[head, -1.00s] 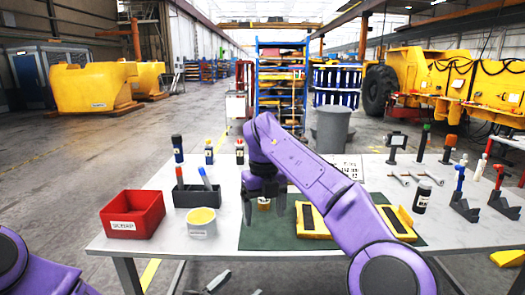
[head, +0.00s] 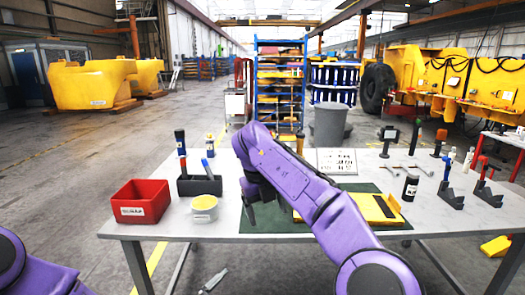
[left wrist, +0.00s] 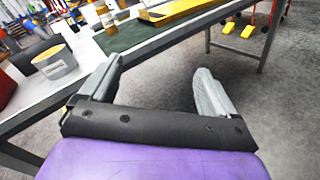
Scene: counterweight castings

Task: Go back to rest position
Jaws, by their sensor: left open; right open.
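My right gripper (head: 262,207) hangs over the left part of the green mat (head: 268,218) in the head view. It is open with nothing between its fingers. Its purple arm crosses the table from the lower right and hides part of the mat. My left gripper (left wrist: 155,78) shows in the left wrist view, open and empty, beside the table's front edge over the floor. In the head view only purple links of my left arm show at the lower left. A yellow casting (head: 372,209) lies on the mat, partly behind my right arm.
On the left stand a red bin (head: 140,203), a cream tub (head: 204,209) and a dark marker holder (head: 200,186). A black bottle (head: 410,188) and dark stands (head: 450,197) are on the right. The grey table (head: 185,229) has a bare front strip.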

